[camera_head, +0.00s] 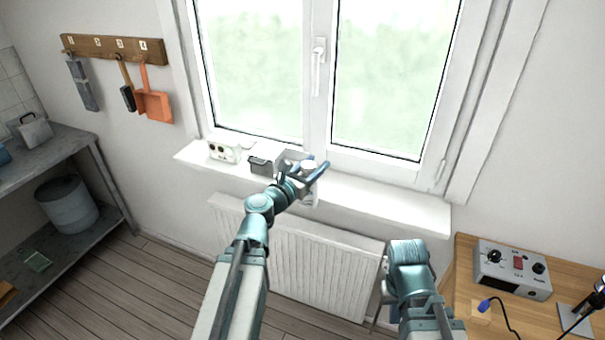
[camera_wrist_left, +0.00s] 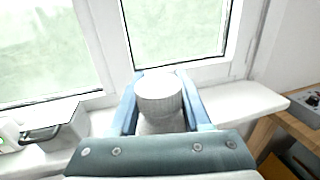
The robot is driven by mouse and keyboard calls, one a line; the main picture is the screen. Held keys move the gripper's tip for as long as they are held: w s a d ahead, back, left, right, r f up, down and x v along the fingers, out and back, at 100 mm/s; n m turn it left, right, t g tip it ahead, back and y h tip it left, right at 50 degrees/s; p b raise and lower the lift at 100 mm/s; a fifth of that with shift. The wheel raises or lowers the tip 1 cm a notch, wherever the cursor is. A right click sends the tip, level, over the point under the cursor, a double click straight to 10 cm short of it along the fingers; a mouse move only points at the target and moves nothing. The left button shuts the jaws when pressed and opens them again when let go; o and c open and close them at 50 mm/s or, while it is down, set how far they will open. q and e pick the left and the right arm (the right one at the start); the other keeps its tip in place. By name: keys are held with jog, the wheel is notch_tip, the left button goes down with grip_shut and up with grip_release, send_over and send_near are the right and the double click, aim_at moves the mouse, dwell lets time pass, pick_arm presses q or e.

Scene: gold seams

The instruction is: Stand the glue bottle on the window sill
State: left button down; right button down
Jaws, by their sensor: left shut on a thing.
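The glue bottle (camera_wrist_left: 158,98) is a white bottle with a ribbed light cap, seen from above in the left wrist view. In the head view the white bottle (camera_head: 309,188) shows partly between the fingers of my left gripper (camera_head: 306,172). The gripper's two blue fingers (camera_wrist_left: 160,105) are shut around it. The bottle is at the white window sill (camera_head: 385,205), near the sill's front edge; I cannot tell whether its base touches the sill. My right gripper is hidden behind its arm at the lower right of the head view.
A pale box with dark round spots (camera_head: 224,151) and a grey metal box (camera_head: 264,163) stand on the sill left of my left gripper. The sill's right part is clear. A radiator (camera_head: 300,255) hangs below. A wooden table with a control box (camera_head: 512,270) is at right.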

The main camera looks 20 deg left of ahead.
pick_arm(q)
jog(key=w+f+b, duration=0.2)
jog(key=w, duration=0.6)
jog(key=w+f+b, duration=0.3)
jog(key=w, duration=0.5)
jog(key=shift+d, duration=0.3)
jog(key=shift+f, duration=0.1)
jog(key=shift+f, duration=0.15)
jog(key=shift+c, duration=1.8)
grip_release()
